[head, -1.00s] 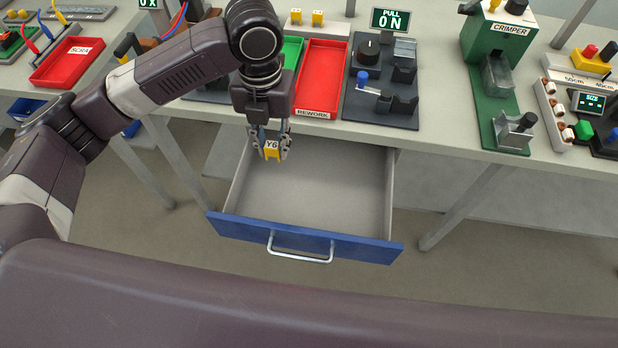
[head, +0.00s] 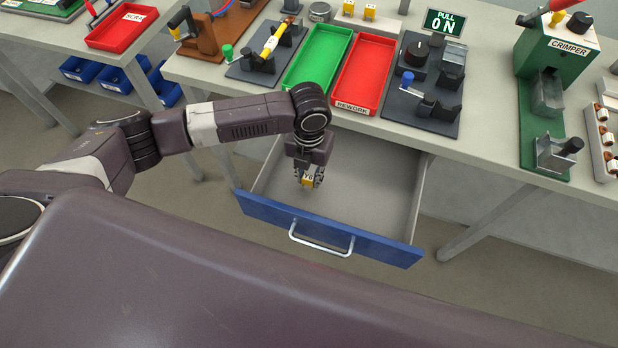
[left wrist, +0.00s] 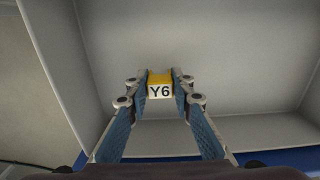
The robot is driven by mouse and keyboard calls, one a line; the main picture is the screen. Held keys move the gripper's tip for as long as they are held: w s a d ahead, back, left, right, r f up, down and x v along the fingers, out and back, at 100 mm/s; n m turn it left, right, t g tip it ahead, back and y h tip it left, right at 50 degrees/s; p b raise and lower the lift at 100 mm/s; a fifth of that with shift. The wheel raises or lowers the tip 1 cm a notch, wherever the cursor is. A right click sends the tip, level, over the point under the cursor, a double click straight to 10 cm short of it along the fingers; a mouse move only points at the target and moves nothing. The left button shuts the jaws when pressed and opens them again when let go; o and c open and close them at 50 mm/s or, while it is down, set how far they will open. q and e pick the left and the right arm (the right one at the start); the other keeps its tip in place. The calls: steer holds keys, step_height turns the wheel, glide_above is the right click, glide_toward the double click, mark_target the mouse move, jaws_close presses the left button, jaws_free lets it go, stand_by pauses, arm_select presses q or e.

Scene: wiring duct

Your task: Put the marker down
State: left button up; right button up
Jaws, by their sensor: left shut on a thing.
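The marker (head: 307,181) is a small yellow piece with a white face reading "Y6". My left gripper (head: 308,178) is shut on it and points down inside the open drawer (head: 375,190). In the left wrist view the marker (left wrist: 160,86) sits between the two fingertips, with the drawer's grey floor behind it. I cannot tell whether the marker touches the drawer floor. The drawer has a blue front with a metal handle and looks empty otherwise. My right gripper is not in view.
The bench top (head: 490,140) above the drawer carries a green tray (head: 318,60), a red REWORK tray (head: 367,75), a pull tester (head: 425,95) and a crimper (head: 550,80). Another red tray (head: 122,27) stands on the left bench. The drawer floor right of my gripper is clear.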

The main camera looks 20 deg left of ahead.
mark_target(309, 176)
arm_select(q)
steer(key=shift+f, duration=0.85)
steer(key=o, duration=0.7)
steer(key=shift+f, duration=0.15)
steer(key=shift+o, duration=0.2)
steer(key=shift+r, duration=0.25)
step_height(309, 176, up, 12)
steer(key=shift+f+b, duration=0.1)
steer(key=shift+b, duration=0.3)
